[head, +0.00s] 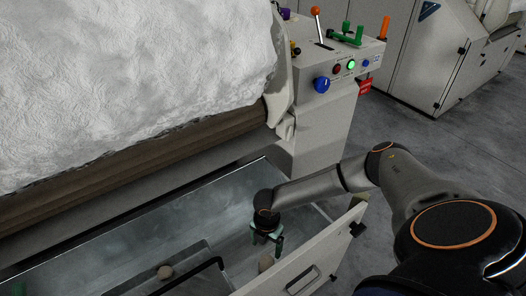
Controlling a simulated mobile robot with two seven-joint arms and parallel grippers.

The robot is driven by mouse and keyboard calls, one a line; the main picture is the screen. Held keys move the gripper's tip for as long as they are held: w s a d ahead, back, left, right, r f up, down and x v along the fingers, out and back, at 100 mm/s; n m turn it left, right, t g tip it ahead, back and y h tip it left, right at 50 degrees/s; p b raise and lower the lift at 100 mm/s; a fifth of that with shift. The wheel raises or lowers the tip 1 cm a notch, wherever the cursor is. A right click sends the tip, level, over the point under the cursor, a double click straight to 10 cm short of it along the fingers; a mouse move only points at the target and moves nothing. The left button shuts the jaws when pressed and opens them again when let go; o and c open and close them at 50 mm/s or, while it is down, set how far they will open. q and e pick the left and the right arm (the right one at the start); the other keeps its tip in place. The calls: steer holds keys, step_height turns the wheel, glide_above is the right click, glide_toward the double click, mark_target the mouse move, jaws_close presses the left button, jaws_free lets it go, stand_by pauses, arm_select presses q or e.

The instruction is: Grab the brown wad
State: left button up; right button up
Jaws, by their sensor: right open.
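My right gripper (266,246) reaches down into the open metal drawer (215,215) under the machine. Its green fingers are apart, with nothing seen between them. A small brownish wad (265,264) lies just below the fingertips, close to the drawer's front panel; I cannot tell whether they touch. My left gripper is not in view.
The drawer's pale front panel (305,262) stands close beside the right gripper. White fibre (130,85) lies above. A control box (335,75) with levers and buttons stands behind. Grey floor (400,125) is clear at right.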

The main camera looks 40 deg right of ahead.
mark_target(266, 263)
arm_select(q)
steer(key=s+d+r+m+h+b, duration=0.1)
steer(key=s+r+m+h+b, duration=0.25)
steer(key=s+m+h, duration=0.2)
arm_select(e)
steer(key=f, duration=0.6)
steer(key=shift+w+d+f, duration=0.1)
steer(key=shift+w, duration=0.2)
step_height(266, 263, down, 4)
steer(key=shift+r+b, duration=0.1)
steer(key=shift+b, duration=0.75)
steer(key=f+b, duration=0.1)
steer(key=f, duration=0.1)
steer(key=f+b, duration=0.1)
steer(key=f, duration=0.1)
steer(key=d+f+b, duration=0.1)
steer(key=f, duration=0.1)
steer(key=shift+w, duration=0.25)
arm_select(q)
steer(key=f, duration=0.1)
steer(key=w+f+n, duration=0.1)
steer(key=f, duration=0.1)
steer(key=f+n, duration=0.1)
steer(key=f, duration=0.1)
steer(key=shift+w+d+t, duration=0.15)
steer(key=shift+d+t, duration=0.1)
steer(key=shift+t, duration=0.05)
arm_select(e)
steer(key=shift+r, duration=0.1)
steer(key=shift+c, duration=0.2)
